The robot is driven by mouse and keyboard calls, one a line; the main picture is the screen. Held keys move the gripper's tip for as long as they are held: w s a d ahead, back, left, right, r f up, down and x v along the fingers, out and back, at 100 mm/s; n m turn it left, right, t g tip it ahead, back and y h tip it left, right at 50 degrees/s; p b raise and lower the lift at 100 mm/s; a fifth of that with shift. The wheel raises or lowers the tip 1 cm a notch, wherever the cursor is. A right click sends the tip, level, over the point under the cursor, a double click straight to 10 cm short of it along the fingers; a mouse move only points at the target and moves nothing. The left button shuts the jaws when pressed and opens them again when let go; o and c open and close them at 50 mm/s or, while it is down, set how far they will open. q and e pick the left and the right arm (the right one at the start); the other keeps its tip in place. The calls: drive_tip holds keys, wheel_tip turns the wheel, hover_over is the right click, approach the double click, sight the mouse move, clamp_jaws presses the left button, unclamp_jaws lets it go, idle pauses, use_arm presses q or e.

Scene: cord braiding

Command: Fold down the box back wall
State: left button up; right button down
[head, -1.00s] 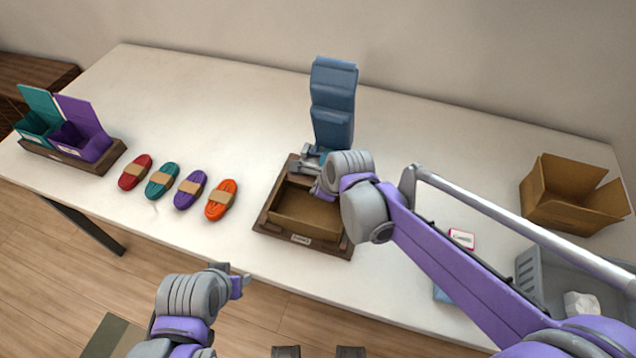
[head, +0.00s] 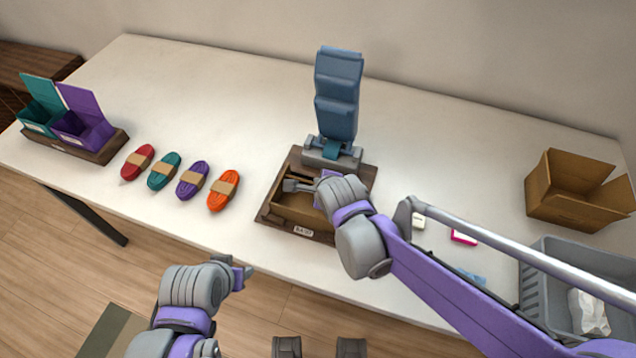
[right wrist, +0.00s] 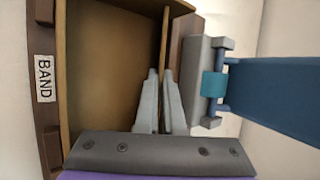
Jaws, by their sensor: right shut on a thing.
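The open brown box (head: 288,213) sits on a dark wooden base with a "BAND" label in front, mid-table in the head view. In the right wrist view, the box (right wrist: 110,60) has its label side at left and its thin back wall (right wrist: 166,35) at right. My right gripper (head: 290,185) is at the back of the box; in the right wrist view its fingers (right wrist: 162,75) lie on either side of the back wall, shut on it. The wall still looks raised there. My left gripper (head: 246,272) is low, in front of the table; its jaw opening is unclear.
A tall blue padded stand (head: 338,95) rises just behind the box. Several cord bundles, including an orange one (head: 223,190), lie left of it. Teal and purple bins (head: 85,130) stand far left. A cardboard box (head: 570,190) and grey crate (head: 545,300) are at right.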

drive_tip(key=c, duration=1)
unclamp_jaws()
drive_tip(key=p+v, duration=0.2)
drive_tip(key=v, duration=0.8)
drive_tip(key=shift+s+d+r, duration=0.15)
drive_tip(key=shift+s+r, duration=0.1)
drive_tip(key=shift+s, duration=0.05)
